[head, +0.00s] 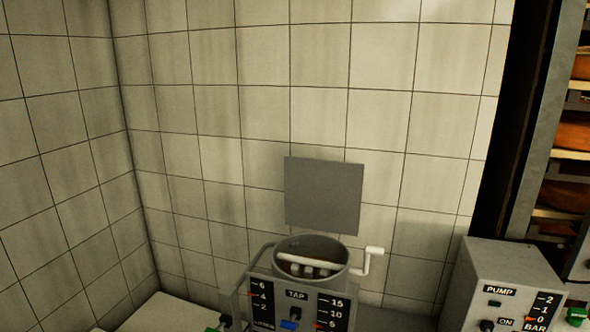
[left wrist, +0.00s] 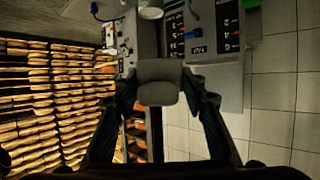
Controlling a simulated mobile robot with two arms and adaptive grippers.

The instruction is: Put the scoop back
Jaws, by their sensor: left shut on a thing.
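In the left wrist view, my left gripper (left wrist: 163,78) has its two dark fingers closed on either side of a rounded dark grey piece. I take this to be part of the scoop (left wrist: 159,92); I cannot make out its full shape. Neither gripper shows in the head view, and my right gripper is in neither view. I see no other scoop.
A round metal pot (head: 312,250) with a white crank (head: 372,256) stands behind a TAP panel (head: 297,305). A grey plate (head: 323,194) is on the tiled wall. A PUMP box (head: 503,290) stands right. Cheese shelves (left wrist: 60,95) fill the left in the wrist view.

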